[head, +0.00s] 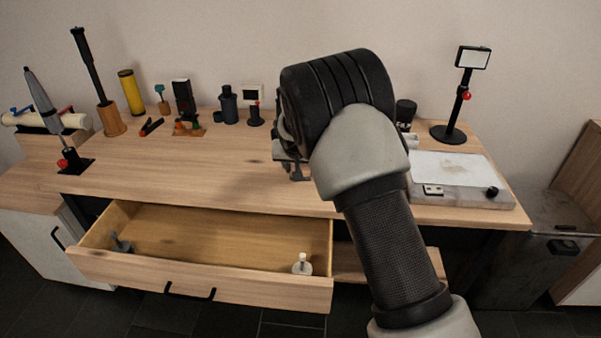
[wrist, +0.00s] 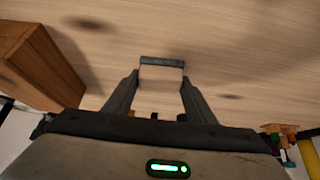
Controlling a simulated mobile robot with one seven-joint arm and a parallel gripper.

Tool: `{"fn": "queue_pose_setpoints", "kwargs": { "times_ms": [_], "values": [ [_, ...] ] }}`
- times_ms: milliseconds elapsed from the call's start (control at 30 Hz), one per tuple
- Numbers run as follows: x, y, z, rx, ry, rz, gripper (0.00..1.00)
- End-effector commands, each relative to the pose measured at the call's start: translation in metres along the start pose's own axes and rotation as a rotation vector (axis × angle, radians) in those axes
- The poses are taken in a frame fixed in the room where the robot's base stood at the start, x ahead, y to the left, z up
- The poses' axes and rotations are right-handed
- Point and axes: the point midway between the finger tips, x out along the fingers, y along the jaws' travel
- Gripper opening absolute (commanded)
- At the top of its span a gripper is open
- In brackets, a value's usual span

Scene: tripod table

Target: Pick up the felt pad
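In the wrist view a small pale block with a dark grey strip along its far end, which looks like the felt pad (wrist: 162,62), sits between the two fingertips. My gripper (wrist: 161,80) has a finger along each side of it and appears closed on it, with no clear gap showing. The wooden table top lies beyond. In the head view my arm hides most of the gripper, and I cannot make out the pad there.
The drawer (head: 200,287) stands open at the front, with a white round piece (head: 302,268) inside. A brown block (wrist: 40,65) stands near my gripper. A grey-white box (head: 460,180) and lamp stand (head: 448,132) are at right.

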Motion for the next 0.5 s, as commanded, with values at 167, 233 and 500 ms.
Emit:
{"fn": "queue_pose_setpoints", "kwargs": {
  "times_ms": [167, 233, 500],
  "values": [
    [0.000, 0.000, 0.000, 0.000, 0.001, 0.000, 0.28],
    [0.000, 0.000, 0.000, 0.000, 0.001, 0.000, 0.28],
    [-0.025, 0.000, -0.017, 0.001, 0.004, -0.002, 0.28]
  ]
}}
